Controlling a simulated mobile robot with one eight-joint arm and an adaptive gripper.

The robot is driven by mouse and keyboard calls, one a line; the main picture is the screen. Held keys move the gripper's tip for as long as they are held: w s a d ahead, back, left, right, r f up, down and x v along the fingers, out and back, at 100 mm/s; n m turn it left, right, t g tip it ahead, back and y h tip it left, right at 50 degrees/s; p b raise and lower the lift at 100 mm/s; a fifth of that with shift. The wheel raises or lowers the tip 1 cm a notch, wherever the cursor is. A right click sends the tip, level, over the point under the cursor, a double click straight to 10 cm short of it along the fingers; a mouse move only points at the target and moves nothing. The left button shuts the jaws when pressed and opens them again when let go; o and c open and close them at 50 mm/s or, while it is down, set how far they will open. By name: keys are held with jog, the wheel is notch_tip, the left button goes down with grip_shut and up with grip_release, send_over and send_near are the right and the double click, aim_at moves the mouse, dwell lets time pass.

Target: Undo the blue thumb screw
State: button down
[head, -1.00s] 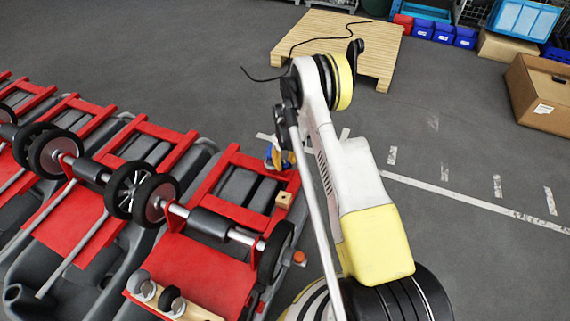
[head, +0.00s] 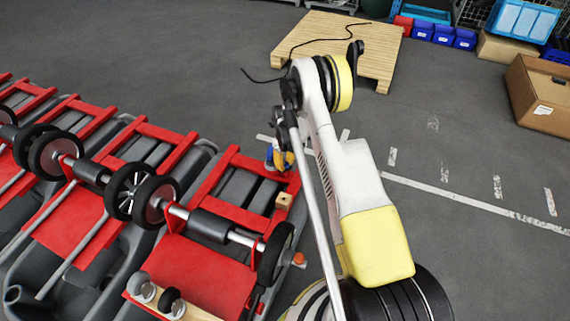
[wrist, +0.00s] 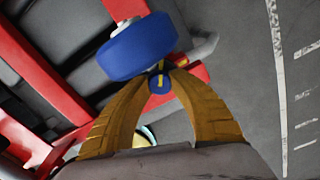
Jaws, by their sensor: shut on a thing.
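The blue thumb screw (wrist: 160,84) shows in the wrist view as a small round blue knob with a yellow mark, at the edge of the red frame. My gripper (wrist: 162,71) has its two ochre fingers on either side of the knob, shut on it; the exact contact is partly hidden. In the head view my gripper (head: 284,158) is small at the far right corner of the nearest red frame (head: 232,214). The thumb screw cannot be told apart clearly there.
A larger blue wheel (wrist: 138,47) sits right beside the fingers in the wrist view. A wooden block (head: 284,201) is on the frame near my arm. More red frames with black wheels stand left. Grey floor is free right; a wooden pallet (head: 380,45) lies behind.

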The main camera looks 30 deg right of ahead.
aim_at(285, 164)
jog(key=n, duration=0.9)
jog(key=shift+n, duration=0.3)
dwell(0.5)
jog(key=c, duration=1.4)
grip_release()
notch_tip(285, 164, up, 12)
